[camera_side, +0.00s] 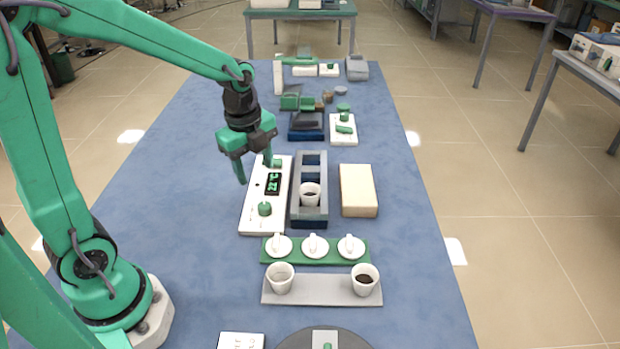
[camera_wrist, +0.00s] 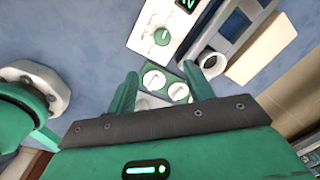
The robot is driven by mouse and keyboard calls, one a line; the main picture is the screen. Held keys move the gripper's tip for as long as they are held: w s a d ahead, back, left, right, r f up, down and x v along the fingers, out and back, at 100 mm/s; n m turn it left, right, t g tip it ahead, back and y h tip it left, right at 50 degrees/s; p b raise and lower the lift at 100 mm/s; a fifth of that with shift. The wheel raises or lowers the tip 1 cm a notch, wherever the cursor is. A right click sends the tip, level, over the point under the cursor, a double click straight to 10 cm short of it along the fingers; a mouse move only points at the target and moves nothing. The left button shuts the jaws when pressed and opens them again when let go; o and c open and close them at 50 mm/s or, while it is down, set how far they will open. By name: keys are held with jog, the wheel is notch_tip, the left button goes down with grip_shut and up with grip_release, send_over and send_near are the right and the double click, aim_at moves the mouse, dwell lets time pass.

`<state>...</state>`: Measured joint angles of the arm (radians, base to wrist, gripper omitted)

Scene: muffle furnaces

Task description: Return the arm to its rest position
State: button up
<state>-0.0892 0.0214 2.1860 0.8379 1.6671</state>
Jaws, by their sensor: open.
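My gripper (camera_side: 254,170) is open and empty. It hangs above the blue table, over the left edge of a white control panel (camera_side: 254,208) with a lit display and green knobs. In the wrist view my gripper (camera_wrist: 162,80) has its two green fingers spread apart, with white lids visible between them. My green arm reaches in from the left side of the table. A dark grey furnace body (camera_side: 310,225) lies just right of the panel. One white crucible (camera_side: 310,196) with dark contents stands in it.
A cream block (camera_side: 358,190) lies right of the furnace. In front are a green rack (camera_side: 329,259) with three white lids and a grey tray (camera_side: 322,290) with two white crucibles. More equipment (camera_side: 307,121) stands farther back. The table's left side (camera_side: 165,180) is clear.

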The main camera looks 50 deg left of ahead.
jog(key=s+d+r+n+t, duration=0.1)
jog(key=s+r+n+t, duration=0.1)
jog(key=s+r+n, duration=0.3)
jog(key=s+d+r+n+t, duration=0.2)
jog(key=s+r+n, duration=0.3)
jog(key=n, duration=0.8)
jog(key=shift+s+t, duration=0.3)
jog(key=shift+s, duration=0.75)
